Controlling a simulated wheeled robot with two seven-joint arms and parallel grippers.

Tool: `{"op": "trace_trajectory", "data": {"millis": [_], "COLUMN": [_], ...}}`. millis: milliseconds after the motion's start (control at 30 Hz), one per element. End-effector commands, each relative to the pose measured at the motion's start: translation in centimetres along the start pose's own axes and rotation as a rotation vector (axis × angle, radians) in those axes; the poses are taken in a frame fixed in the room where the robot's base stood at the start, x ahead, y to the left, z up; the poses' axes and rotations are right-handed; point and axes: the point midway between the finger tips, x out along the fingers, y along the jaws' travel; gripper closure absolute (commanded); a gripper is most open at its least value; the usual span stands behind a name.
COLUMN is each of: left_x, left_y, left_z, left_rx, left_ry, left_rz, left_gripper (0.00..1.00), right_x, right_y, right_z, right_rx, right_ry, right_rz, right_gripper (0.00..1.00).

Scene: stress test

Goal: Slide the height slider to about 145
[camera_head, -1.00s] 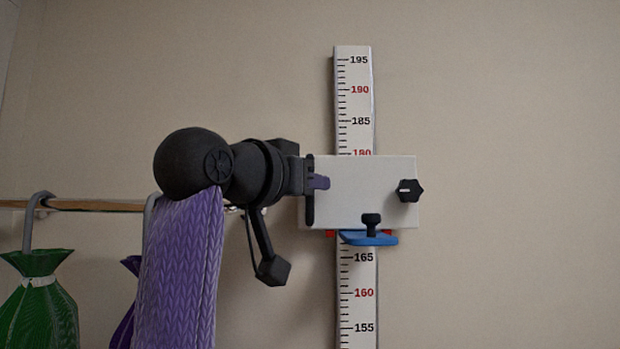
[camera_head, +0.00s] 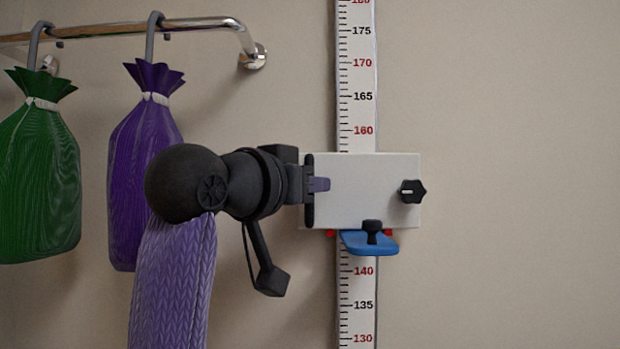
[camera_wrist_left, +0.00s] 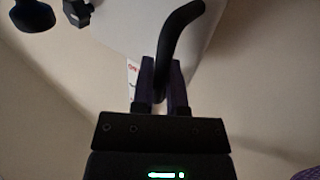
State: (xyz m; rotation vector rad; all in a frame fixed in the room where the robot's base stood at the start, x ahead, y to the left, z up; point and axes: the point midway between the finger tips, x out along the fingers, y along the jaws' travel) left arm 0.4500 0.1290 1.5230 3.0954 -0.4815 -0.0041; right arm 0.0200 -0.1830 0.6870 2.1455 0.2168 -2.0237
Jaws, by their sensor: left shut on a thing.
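The height slider (camera_head: 365,180) is a white block on an upright white ruler (camera_head: 357,105). Its right side has a black knob (camera_head: 411,191), and a blue headpiece (camera_head: 370,243) sticks out at the bottom. The 160 mark shows above the block and 140 a little below it; the marks between are covered. Small red tabs (camera_head: 331,233) sit at its lower edge, around 145. My left gripper (camera_head: 317,185) is shut on the dark handle at the block's left side. In the left wrist view, its purple fingers stand either side of the curved black handle (camera_wrist_left: 180,35).
At the left, a metal rail (camera_head: 190,24) is fixed to the wall. A green bag (camera_head: 40,180) and a purple bag (camera_head: 145,150) hang from it. The wall right of the ruler is bare.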

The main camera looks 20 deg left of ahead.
Motion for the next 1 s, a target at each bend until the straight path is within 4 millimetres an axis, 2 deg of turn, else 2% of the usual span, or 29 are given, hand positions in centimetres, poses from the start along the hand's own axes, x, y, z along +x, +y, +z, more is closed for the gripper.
{"op": "trace_trajectory", "data": {"millis": [367, 400, 533, 567, 833, 933, 1000], "left_x": [0.0, 0.0, 0.0, 0.0, -0.2, -1.8, -3.6], "left_y": [0.0, 0.0, 0.0, 0.0, 0.0, 0.0, 0.0], "left_z": [0.2, 0.2, 0.2, 0.2, 0.2, 0.3, 0.4], "left_rx": [0.000, 0.000, 0.000, 0.000, 0.000, 0.002, 0.002], "left_ry": [0.001, 0.002, 0.002, 0.001, 0.002, 0.007, 0.007], "left_rz": [0.000, 0.000, 0.000, 0.000, 0.000, 0.001, -0.001], "left_gripper": [1.00, 0.81, 0.53, 0.50, 0.50, 0.50, 0.50], "right_x": [0.1, 0.1, 0.1, 0.1, 0.2, 0.7, 1.2], "right_y": [-0.4, -0.5, -0.5, -0.5, -0.5, -0.6, -0.6], "right_z": [-0.1, -0.1, -0.1, -0.1, -0.2, -0.1, 0.0], "right_rx": [0.001, 0.002, 0.001, 0.001, 0.001, 0.001, 0.001], "right_ry": [0.002, 0.002, 0.003, 0.003, 0.004, 0.003, 0.002], "right_rz": [-0.007, -0.007, -0.008, -0.008, -0.008, -0.009, -0.009], "right_gripper": [0.18, 0.18, 0.18, 0.18, 0.18, 0.18, 0.18]}}
